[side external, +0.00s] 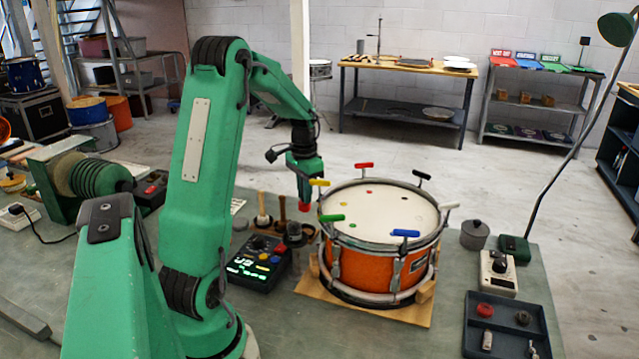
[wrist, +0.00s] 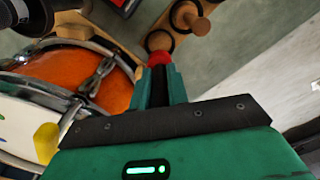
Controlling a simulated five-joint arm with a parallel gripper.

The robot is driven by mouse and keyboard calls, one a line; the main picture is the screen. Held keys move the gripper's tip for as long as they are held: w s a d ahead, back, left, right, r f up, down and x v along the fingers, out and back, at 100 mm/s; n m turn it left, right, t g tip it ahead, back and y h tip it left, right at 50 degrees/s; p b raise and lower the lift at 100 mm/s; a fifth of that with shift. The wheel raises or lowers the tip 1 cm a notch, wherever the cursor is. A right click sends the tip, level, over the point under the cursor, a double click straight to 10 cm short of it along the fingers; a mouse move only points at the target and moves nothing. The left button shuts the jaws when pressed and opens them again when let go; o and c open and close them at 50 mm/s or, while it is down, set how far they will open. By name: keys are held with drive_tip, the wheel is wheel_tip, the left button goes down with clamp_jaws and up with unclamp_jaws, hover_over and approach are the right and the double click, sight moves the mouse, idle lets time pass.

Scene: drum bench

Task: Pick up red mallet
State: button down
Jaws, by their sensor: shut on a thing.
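My gripper (side external: 304,204) hangs fingers-down just left of the orange drum (side external: 372,265). Its fingers are shut on the red mallet (side external: 304,207), of which only a small red part shows below the fingertips. In the wrist view the red part (wrist: 161,58) sits at the tips of my closed fingers (wrist: 161,80). A wooden knob (wrist: 158,41) with a dark ring shows just beyond the red part; I cannot tell whether they touch. The rest of the mallet is hidden.
Colored T-shaped keys, including a yellow one (side external: 319,182), rise around the drum rim. A dark tray (side external: 508,342) lies at right. Bare bench lies before the drum.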

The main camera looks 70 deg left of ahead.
wheel_tip(320, 180, up, 10)
drive_tip(key=shift+r, duration=0.1)
idle(0.8)
